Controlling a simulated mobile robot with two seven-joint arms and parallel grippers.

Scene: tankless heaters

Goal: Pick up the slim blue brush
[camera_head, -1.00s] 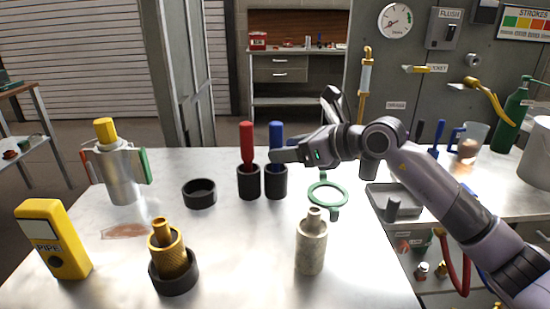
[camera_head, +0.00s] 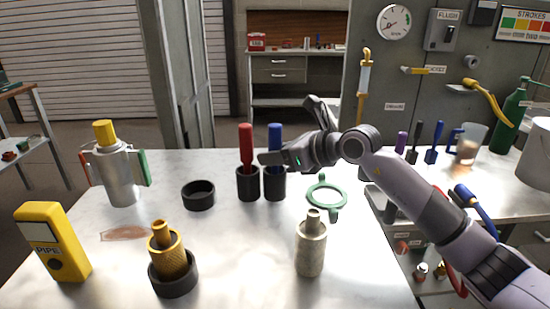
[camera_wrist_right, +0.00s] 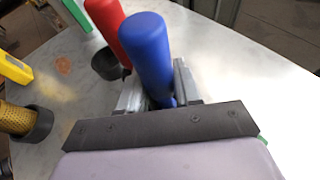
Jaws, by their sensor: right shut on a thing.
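The slim blue brush (camera_head: 275,138) stands upright in a black cup (camera_head: 275,185) on the table. Its blue handle (camera_wrist_right: 150,52) fills the middle of the right wrist view, between the two jaws. My right gripper (camera_head: 266,158) is level, reaches in from the right, and is shut on the blue brush below the top of its handle. The brush's lower end is hidden in the cup. A red brush (camera_head: 246,145) stands in a like black cup (camera_head: 248,186) just left of it. My left gripper is not in view.
An empty black ring-shaped cup (camera_head: 198,195) lies left of the red brush. A green ring (camera_head: 327,194) and a pale bottle (camera_head: 310,248) stand right and front. A brass piece (camera_head: 167,256), a yellow box (camera_head: 52,240) and a silver canister (camera_head: 119,175) occupy the left side.

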